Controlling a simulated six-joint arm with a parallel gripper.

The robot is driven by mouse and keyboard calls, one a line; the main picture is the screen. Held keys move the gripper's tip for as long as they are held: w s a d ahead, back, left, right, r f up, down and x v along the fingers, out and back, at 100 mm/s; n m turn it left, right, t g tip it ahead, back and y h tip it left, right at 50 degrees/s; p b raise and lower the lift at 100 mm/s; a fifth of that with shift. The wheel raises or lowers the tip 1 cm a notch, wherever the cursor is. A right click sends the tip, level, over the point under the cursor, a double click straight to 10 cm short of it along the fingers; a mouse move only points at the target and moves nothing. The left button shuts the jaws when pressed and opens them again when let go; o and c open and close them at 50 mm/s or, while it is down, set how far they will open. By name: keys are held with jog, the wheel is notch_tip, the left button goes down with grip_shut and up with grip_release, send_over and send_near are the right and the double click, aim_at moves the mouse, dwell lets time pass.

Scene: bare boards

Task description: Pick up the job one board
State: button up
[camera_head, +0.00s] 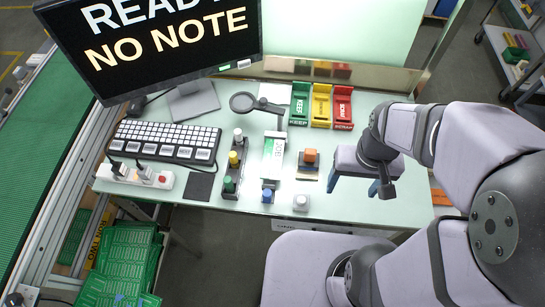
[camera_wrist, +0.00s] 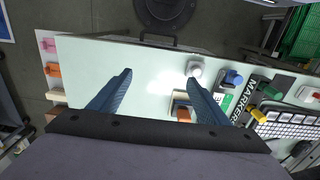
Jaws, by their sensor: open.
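No board with a readable job one label shows in either view. Stacked green boards (camera_head: 122,262) lie at the lower left, below the table, beside the green belt. A white and green panel (camera_head: 273,156) sits on the table behind a blue-knobbed part; it also shows, partly hidden, in the wrist view (camera_wrist: 226,101). I cannot tell whether it is a board. My gripper (camera_head: 355,187) is open and empty above the right part of the table. In the wrist view its blue fingers (camera_wrist: 158,77) stand wide apart over bare tabletop, with an orange-topped block (camera_wrist: 183,112) near the right finger.
The monitor (camera_head: 160,40) reads "NO NOTE". Green (camera_head: 299,105), yellow (camera_head: 321,105) and red (camera_head: 343,107) trays stand at the back. A magnifier (camera_head: 243,102), a keyboard (camera_head: 165,140) and a row of coloured knobs (camera_head: 233,160) crowd the left and middle. The table's right front is clear.

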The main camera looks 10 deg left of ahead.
jog(key=b, duration=0.5)
send_near(272, 158)
jog(key=shift+s, duration=0.15)
jog(key=shift+d+f+p, duration=0.1)
jog(key=shift+f+p, duration=0.55)
jog(key=shift+f, duration=0.85)
jog(key=shift+f+p, duration=0.7)
jog(key=shift+f, duration=1.45)
jog(key=c, duration=1.2)
